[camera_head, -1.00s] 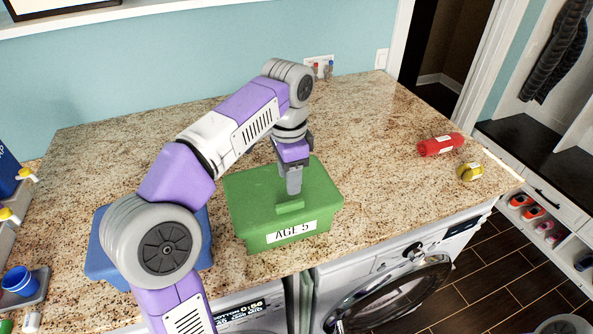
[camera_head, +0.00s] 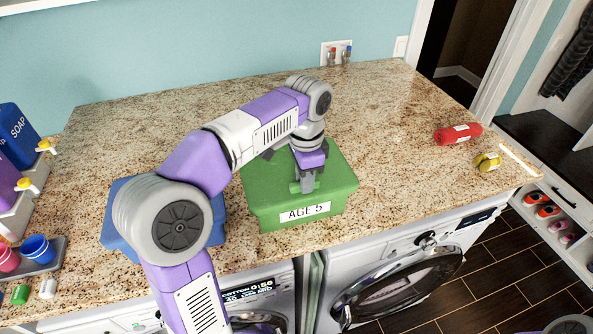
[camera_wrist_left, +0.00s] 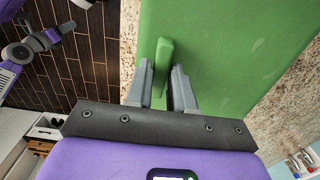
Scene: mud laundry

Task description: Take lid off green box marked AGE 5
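The green box marked AGE 5 (camera_head: 265,211) stands on the counter with its green lid (camera_head: 335,172) on top. The lid also fills much of the left wrist view (camera_wrist_left: 225,35). My left gripper (camera_head: 307,188) is over the lid, pointing down at its raised handle (camera_head: 296,188). In the left wrist view, my left gripper (camera_wrist_left: 163,68) is open, with one finger on each side of the handle (camera_wrist_left: 164,58). A gap shows between the handle and the right finger.
A blue box (camera_head: 113,236) stands left of the green one, partly behind my left arm. Soap dispensers (camera_head: 17,135) and cups (camera_head: 38,249) are at the far left. A red roll (camera_head: 457,135) and a yellow one (camera_head: 488,161) lie right. The counter between is clear.

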